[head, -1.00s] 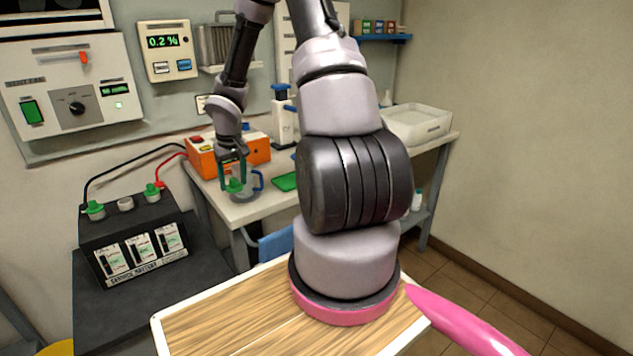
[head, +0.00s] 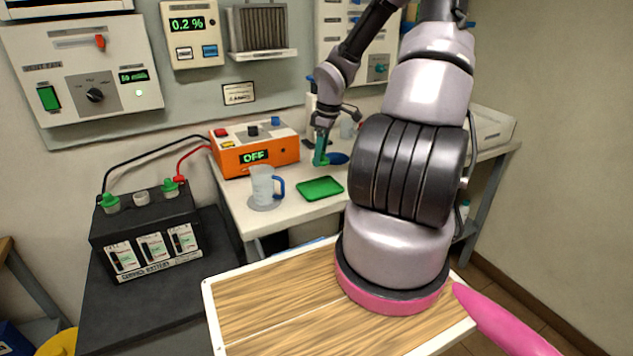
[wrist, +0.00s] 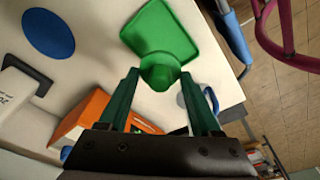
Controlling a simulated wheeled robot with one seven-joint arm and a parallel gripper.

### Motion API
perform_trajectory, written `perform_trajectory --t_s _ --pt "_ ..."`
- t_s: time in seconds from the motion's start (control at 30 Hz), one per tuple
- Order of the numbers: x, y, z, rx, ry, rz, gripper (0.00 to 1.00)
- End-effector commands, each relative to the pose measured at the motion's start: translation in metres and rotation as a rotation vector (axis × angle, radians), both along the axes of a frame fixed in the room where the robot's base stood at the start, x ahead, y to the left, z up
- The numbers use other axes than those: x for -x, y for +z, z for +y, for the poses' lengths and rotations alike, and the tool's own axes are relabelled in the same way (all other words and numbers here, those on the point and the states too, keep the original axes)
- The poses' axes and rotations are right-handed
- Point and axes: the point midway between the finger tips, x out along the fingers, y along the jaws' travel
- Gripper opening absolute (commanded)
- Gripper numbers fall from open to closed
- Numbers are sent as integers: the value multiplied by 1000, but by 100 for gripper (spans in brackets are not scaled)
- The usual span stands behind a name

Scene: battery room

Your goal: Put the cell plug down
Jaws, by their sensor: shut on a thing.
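My gripper (head: 320,158) is over the white bench, behind the green tray and beside a blue oval mat in the head view. In the wrist view my gripper (wrist: 160,76) is shut on the bright green cell plug (wrist: 160,72), held between the fingertips. The plug overlaps the near edge of the green tray (wrist: 160,32) in that view; its height above the bench is unclear. The green tray (head: 320,188) looks empty in the head view. The black battery (head: 150,235) at left has green plugs on its two outer cells and a pale middle opening.
A clear jug with a blue handle (head: 263,187) stands left of the tray. An orange charger reading OFF (head: 254,150) is behind it, with cables to the battery. The blue oval mat (wrist: 48,33) lies left of the tray in the wrist view.

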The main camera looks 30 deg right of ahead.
Motion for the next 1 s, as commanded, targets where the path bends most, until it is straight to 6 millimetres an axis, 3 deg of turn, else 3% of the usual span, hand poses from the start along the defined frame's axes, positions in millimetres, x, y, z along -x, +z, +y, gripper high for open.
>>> perform_trajectory --t_s 0.2,0.53,0.97,1.0 --pt "1 -41 2 -1 6 3 13" --pt "0 -79 2 0 3 2 13" --pt "0 -89 1 -1 1 1 13" --pt "0 -90 1 -1 0 1 69"
